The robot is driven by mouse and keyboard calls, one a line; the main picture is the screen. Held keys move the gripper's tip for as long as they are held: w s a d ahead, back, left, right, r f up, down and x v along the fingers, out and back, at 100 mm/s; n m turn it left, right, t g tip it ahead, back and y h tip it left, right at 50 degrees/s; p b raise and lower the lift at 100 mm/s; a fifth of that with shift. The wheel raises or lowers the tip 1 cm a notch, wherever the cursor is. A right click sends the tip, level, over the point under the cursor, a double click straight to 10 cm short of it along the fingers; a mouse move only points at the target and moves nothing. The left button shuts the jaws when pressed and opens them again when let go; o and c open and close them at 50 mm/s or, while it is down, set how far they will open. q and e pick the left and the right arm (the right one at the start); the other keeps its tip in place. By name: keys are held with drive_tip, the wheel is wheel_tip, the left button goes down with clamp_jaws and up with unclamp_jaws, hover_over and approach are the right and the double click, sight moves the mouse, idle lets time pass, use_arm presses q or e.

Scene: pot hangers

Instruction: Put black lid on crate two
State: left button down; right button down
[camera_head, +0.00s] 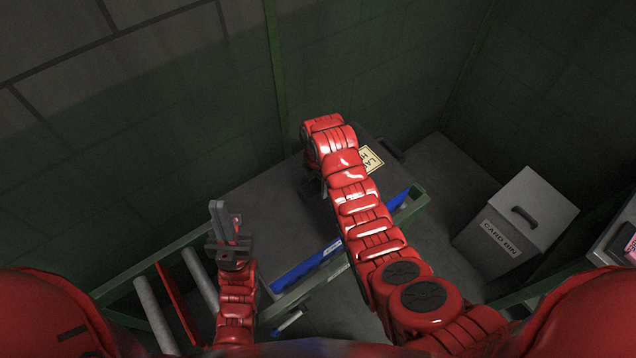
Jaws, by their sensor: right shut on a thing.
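A dark, nearly black lid (375,139) with a pale label lies over the blue crate (300,268). The crate's blue side shows below the lid, on both sides of my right arm. My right arm reaches across the lid and bends down at its far end. My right gripper (313,182) is mostly hidden behind the wrist, shut on the lid near its left part. I cannot tell whether the lid is fully seated. My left gripper (227,216) points up, empty, left of the crate; its fingers are close together. The crate's number is not readable.
A roller conveyor with a green frame (418,202) runs under the crate, with bare rollers (155,315) at lower left. A grey card bin (515,225) with a handled lid stands at right. Dark block walls close off the back. Floor shows between conveyor and bin.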

drive_tip(key=shift+c, duration=0.2)
unclamp_jaws()
wheel_tip(320, 180, up, 3)
drive_tip(key=shift+f+b, duration=0.2)
drive_tip(key=shift+b, duration=0.45)
wheel_tip(320, 180, up, 15)
drive_tip(key=p, duration=1.2)
drive_tip(key=shift+f, duration=0.1)
